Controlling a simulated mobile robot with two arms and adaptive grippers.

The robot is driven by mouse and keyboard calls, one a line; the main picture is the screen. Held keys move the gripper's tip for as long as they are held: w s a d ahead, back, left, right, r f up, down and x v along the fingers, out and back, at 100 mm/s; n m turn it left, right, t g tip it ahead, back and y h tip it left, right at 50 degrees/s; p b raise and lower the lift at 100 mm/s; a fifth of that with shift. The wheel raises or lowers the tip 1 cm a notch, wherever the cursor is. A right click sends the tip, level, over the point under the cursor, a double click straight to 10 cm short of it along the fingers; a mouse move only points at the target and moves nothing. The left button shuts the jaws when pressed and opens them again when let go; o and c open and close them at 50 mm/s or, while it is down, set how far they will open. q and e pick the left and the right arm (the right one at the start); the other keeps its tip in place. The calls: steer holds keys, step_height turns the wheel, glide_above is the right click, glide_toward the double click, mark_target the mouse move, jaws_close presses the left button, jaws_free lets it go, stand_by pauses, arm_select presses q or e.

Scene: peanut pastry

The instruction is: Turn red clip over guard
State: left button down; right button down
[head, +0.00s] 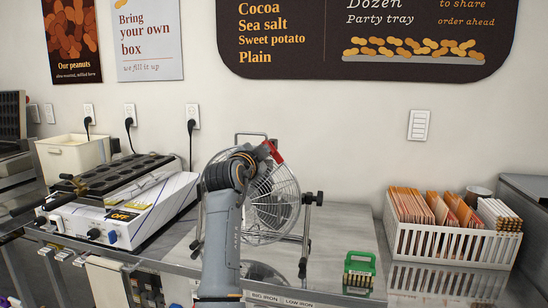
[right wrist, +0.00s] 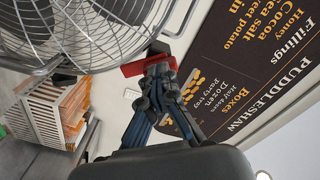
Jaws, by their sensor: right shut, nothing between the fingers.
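The fan guard (head: 275,200) is a round cage of silver wire on a stand on the counter. The red clip (head: 273,152) sits at the guard's top rim; it also shows in the right wrist view (right wrist: 143,66), beside a dark block at the rim. My right arm reaches up in front of the fan and hides the guard's left part. My right gripper (right wrist: 161,72) is shut and empty, its fingertips close against the red clip; I cannot tell whether they touch. My left gripper is not in view.
A waffle-type iron (head: 110,180) stands on the left. A white basket of paper sleeves (head: 450,245) stands on the right. Wall behind the fan is close.

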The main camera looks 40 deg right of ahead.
stand_by(0.3)
steer(key=m+b, duration=0.2)
steer(key=m, duration=0.1)
steer(key=shift+m, duration=0.3)
steer(key=c, duration=0.8)
jaws_free()
steer(key=shift+o, duration=0.2)
